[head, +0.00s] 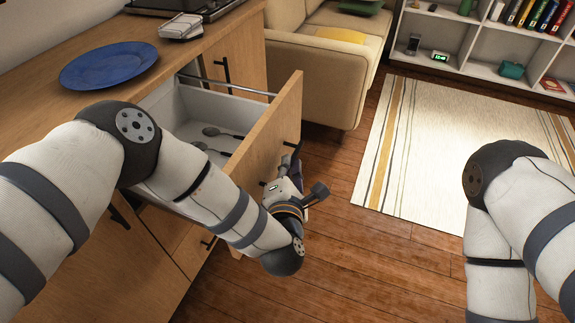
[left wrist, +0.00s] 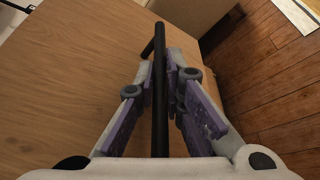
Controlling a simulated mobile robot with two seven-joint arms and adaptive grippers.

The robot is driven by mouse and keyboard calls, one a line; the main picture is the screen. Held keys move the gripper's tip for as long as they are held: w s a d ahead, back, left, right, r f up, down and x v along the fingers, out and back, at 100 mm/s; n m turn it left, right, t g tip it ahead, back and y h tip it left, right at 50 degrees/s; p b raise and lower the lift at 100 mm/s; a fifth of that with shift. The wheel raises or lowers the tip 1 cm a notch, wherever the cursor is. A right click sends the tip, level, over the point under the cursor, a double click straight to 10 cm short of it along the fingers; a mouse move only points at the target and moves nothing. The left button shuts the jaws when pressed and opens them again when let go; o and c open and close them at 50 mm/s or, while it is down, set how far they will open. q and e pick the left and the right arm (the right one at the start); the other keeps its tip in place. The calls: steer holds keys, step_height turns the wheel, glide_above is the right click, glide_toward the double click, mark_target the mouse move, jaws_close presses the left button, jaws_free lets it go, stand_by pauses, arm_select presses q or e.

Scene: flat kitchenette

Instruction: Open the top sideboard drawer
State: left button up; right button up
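The top sideboard drawer (head: 262,140) is pulled well out, its interior showing in the head view. Spoon-like utensils (head: 218,132) lie inside it. My left gripper (head: 291,168) is at the outer face of the drawer front, partly hidden by my forearm. In the left wrist view, the dark bar handle (left wrist: 160,95) runs between the two fingers of my left gripper (left wrist: 163,80). The fingertips are close on both sides of the bar and look shut on it. The wooden drawer front (left wrist: 75,80) fills the left of that view. My right gripper is out of view.
A blue plate (head: 108,64) and a small stack of pale items (head: 182,27) are on the sideboard top (head: 40,95). A beige sofa (head: 320,75) stands beyond the drawer. A striped rug (head: 450,140) and open wooden floor (head: 370,265) lie to the right.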

arm_select(q)
steer(key=o, duration=0.4)
steer(key=v, duration=1.2)
